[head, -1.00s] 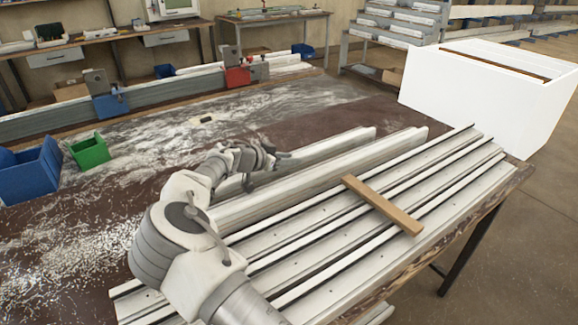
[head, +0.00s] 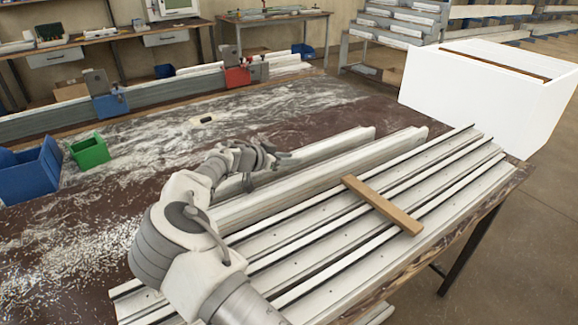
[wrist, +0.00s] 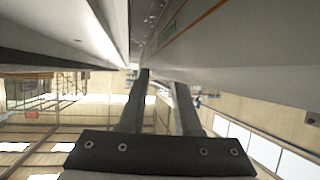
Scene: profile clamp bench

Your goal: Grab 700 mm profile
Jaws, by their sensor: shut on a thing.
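Two long pale profiles lie side by side on the dark bench in the head view: a back one (head: 330,144) and a longer front one (head: 335,174). No length marking is readable on either. My gripper (head: 268,163) is at the back profile, near the middle of the pair, and my arm hides their near-left parts. In the wrist view my two gripper fingers (wrist: 162,78) reach up to a pale profile surface, with profile walls on both sides. The gripper is shut on a profile, apparently the back one; the exact contact is hard to see.
Slotted pale rails (head: 440,190) with a wooden strip (head: 382,205) across them lie at the right. A white box (head: 480,95) stands behind. Blue (head: 30,172) and green (head: 89,150) bins are at left. A clamped profile (head: 50,122) runs along the back. The chip-strewn middle is mostly free.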

